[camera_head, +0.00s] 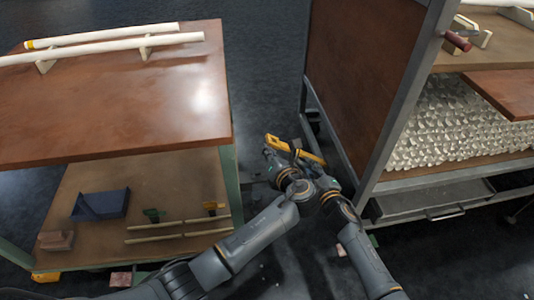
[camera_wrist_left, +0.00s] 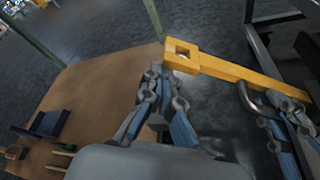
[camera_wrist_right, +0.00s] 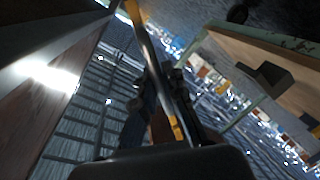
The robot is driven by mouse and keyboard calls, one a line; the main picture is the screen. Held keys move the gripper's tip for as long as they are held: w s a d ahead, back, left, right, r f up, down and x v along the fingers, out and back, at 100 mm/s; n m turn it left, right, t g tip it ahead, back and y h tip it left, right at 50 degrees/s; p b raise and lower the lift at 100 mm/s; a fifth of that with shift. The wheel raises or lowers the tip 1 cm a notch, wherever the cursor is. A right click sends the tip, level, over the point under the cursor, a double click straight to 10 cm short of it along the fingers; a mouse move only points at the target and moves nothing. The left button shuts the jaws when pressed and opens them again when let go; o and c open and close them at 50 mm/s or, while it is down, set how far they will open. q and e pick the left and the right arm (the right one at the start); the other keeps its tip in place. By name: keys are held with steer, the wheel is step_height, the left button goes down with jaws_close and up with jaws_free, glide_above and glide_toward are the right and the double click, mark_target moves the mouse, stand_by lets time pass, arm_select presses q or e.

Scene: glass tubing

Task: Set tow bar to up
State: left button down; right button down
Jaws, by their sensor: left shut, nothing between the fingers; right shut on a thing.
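The tow bar is a yellow bar (camera_head: 296,150) with a square-holed end, in the gap between the two carts. In the left wrist view it (camera_wrist_left: 225,68) runs from the square end down to the right. My left gripper (camera_head: 272,154) is shut and empty beside the square end; its fingers (camera_wrist_left: 158,80) show just below that end, and I cannot tell whether they touch it. My right gripper (camera_wrist_left: 290,115) is shut on the tow bar farther along. In the right wrist view the bar (camera_wrist_right: 146,38) passes between dark fingers. Its mounting is hidden.
A grey-framed cart (camera_head: 408,100) with a brown side panel stands close on the right.

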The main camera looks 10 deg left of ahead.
arm_select(q)
steer(key=shift+w+d+r, duration=0.15)
steer(key=shift+d+r, duration=0.15)
steer(key=shift+r, duration=0.15)
arm_select(e)
steer(key=shift+s+f, duration=0.1)
steer(key=shift+f, duration=0.2)
steer(key=c, duration=1.4)
jaws_free()
steer(key=shift+d, duration=0.1)
steer(key=shift+c, duration=0.2)
steer(key=shift+r, duration=0.1)
arm_select(q)
steer(key=shift+f, duration=0.1)
arm_select(e)
steer(key=shift+s+r, duration=0.1)
